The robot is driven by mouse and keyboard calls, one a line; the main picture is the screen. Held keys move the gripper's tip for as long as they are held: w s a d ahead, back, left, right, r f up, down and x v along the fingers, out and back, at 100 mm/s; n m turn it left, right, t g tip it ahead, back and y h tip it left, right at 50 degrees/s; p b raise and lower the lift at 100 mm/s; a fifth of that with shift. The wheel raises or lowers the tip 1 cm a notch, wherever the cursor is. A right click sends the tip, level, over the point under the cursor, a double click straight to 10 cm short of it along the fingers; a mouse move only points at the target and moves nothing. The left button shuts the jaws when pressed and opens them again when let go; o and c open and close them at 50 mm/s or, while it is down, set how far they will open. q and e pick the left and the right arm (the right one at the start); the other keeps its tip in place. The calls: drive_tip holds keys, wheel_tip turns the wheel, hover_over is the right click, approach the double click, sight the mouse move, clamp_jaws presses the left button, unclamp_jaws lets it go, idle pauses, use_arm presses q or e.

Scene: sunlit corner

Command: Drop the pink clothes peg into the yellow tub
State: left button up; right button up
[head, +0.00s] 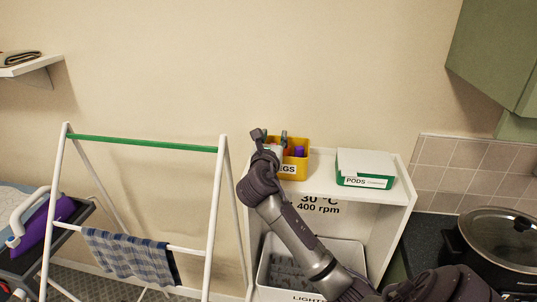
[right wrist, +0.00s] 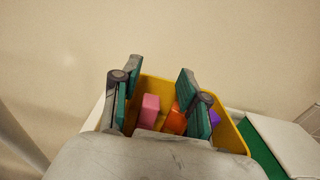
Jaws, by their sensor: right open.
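The yellow tub (head: 302,164), with a label ending in "EGS", stands on the white shelf unit's top. My right gripper (head: 271,136) is over the tub, open, its fingers apart. In the right wrist view the pink clothes peg (right wrist: 150,108) shows between the open fingers, within the outline of the yellow tub (right wrist: 235,137), and neither finger appears shut on it. Its lower end is hidden by my gripper body. An orange peg (right wrist: 174,121) and a purple peg (right wrist: 214,118) show beside it. My left gripper is not in view.
A white and green pods box (head: 365,167) stands right of the tub on the white unit (head: 318,185). A drying rack (head: 215,200) with a checked cloth (head: 125,253) stands to the left. A lidded pot (head: 497,240) is at the right.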

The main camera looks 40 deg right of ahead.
drive_tip(key=b+v, duration=0.2)
drive_tip(key=v, duration=0.9)
drive_tip(key=shift+s+a, duration=0.25)
drive_tip(key=shift+f, duration=0.1)
